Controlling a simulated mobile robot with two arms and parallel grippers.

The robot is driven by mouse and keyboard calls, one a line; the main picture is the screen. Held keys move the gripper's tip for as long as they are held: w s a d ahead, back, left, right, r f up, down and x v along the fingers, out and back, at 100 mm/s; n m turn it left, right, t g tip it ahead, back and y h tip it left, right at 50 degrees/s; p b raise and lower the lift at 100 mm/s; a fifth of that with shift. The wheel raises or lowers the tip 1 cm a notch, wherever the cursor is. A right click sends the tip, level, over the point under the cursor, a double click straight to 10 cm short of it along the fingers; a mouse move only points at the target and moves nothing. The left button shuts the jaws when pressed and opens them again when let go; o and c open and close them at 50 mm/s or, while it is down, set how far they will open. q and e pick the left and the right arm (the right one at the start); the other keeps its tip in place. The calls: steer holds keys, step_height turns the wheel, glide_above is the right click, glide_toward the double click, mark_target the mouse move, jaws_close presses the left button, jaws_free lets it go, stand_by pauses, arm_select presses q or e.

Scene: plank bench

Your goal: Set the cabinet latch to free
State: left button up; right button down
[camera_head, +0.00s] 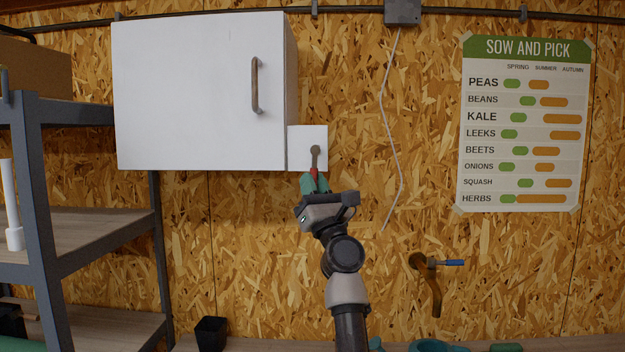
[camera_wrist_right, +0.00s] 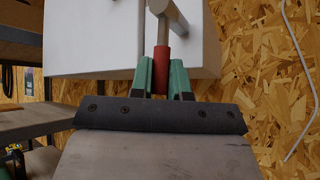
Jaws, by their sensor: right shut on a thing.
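The white cabinet (camera_head: 200,90) hangs on the chipboard wall, its door closed, with a brown vertical handle (camera_head: 255,85). At its lower right is a white plate (camera_head: 296,152) bearing the latch (camera_head: 315,155), a metal lever with a round pivot at the top and a red grip at the lower end. The lever hangs roughly straight down. My right gripper (camera_head: 314,184) reaches up from below, its green fingers shut on the red grip. In the wrist view the red grip (camera_wrist_right: 161,70) sits between the two green fingers (camera_wrist_right: 160,80). My left gripper is not in view.
A grey shelf unit (camera_head: 40,180) stands at the left. A pale cable (camera_head: 385,110) hangs to the right of the latch. A tap with a blue handle (camera_head: 452,262) is on the wall at lower right. A black pot (camera_head: 211,333) stands below the cabinet. The wall around the latch's right side is clear.

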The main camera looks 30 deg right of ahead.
steer(key=c, duration=1.1)
jaws_free()
steer(key=shift+s+f, duration=0.3)
steer(key=shift+f, duration=0.15)
steer(key=b+v, duration=0.2)
steer(key=v, duration=0.7)
steer(key=shift+s+f, duration=0.2)
steer(key=shift+s, duration=0.15)
